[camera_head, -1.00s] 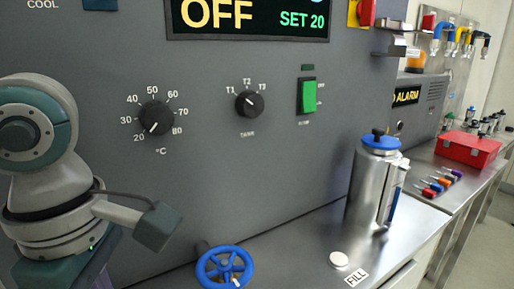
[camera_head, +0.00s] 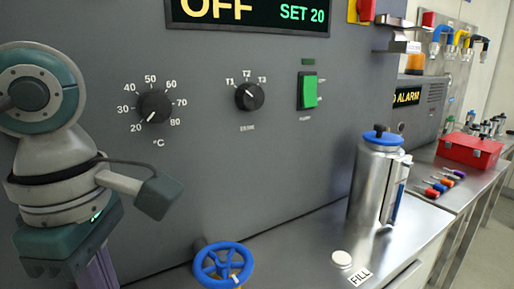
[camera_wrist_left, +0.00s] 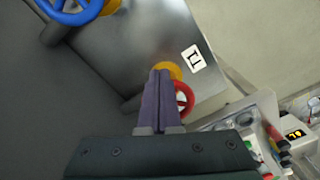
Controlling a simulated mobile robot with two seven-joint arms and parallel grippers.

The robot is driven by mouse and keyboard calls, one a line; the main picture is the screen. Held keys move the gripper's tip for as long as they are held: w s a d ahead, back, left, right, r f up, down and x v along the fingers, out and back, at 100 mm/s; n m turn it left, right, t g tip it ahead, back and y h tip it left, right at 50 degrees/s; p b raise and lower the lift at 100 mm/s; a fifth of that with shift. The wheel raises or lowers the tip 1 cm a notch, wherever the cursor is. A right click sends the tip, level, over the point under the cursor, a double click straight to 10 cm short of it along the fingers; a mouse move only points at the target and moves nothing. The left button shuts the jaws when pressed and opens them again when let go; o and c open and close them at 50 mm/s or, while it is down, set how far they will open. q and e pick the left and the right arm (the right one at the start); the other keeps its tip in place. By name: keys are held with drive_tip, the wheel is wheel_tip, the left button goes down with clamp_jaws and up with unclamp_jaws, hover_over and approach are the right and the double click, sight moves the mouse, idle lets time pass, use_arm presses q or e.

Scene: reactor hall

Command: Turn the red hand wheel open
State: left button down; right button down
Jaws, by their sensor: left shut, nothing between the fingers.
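The red hand wheel (camera_wrist_left: 190,97) shows only in the left wrist view, partly hidden behind my fingers. A yellow collar (camera_wrist_left: 166,69) is next to it, by my fingertips. My left gripper (camera_wrist_left: 160,73) is shut, with its two purple fingers together and nothing between them. The fingers overlap the wheel's left part in this view; I cannot tell whether they touch it. In the head view, the gripper's teal body and purple fingers run down out of the bottom left of the picture, so the tips are out of frame there. My right gripper is in neither view.
A blue hand wheel (camera_head: 223,265) stands by the panel's foot; it also shows in the left wrist view (camera_wrist_left: 72,8). A steel canister with a blue lid (camera_head: 381,140) stands on the counter (camera_head: 300,250). Dials and a green switch (camera_head: 309,91) are on the grey panel.

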use_arm(q)
wheel_tip(320, 180, up, 6)
drive_tip(key=p, duration=0.3)
drive_tip(key=shift+d, duration=0.25)
drive_tip(key=shift+d, duration=0.1)
